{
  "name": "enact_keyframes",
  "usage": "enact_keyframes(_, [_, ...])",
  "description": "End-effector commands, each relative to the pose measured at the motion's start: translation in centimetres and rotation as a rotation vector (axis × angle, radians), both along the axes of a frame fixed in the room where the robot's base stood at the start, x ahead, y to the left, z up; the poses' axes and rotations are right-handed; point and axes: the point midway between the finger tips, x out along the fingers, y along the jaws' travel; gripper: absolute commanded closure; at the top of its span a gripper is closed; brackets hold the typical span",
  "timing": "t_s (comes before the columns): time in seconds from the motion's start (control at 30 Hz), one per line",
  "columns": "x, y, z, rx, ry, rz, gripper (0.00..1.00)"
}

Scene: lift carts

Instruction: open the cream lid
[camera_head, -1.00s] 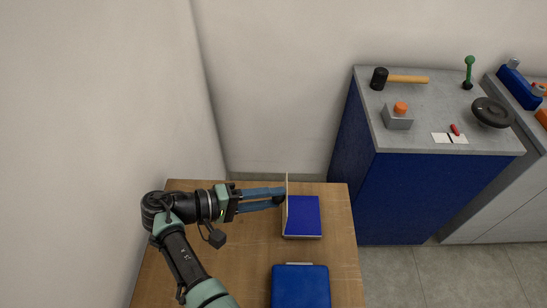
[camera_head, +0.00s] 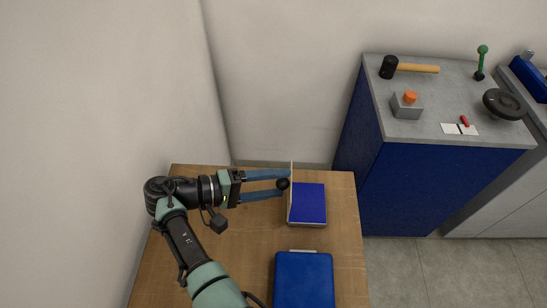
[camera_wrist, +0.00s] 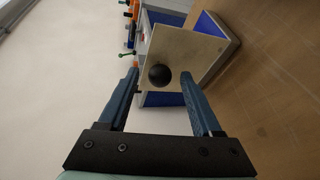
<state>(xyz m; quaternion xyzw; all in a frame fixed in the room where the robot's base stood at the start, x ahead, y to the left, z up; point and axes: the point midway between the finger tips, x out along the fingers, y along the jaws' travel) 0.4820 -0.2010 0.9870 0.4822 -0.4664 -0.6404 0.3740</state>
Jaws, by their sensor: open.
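The cream lid (camera_head: 291,177) stands about upright, seen nearly edge-on, at the left side of an open box (camera_head: 308,224) with a blue inside. A round black knob (camera_head: 283,184) sits on the lid's outer face. My gripper (camera_wrist: 159,74) is open, with one blue finger on each side of the knob (camera_wrist: 159,76). In the wrist view the lid (camera_wrist: 198,48) faces me, and gaps show between the knob and both fingers. The far side of the lid is hidden there.
A closed blue case (camera_head: 304,280) lies on the wooden table (camera_head: 240,265), nearer than the box. A wall is close on the left. A blue cabinet (camera_head: 430,185) at the right bears a mallet (camera_head: 415,69), an orange button and a black wheel.

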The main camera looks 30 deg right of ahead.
Motion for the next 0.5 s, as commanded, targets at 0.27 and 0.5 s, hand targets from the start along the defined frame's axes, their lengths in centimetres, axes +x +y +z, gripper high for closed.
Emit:
enact_keyframes(0.27, [0.5,1.5,0.2,0.000,-0.001,0.004,0.34])
enact_keyframes(0.5, [1.5,5.3,1.4,0.000,-0.002,0.004,0.34])
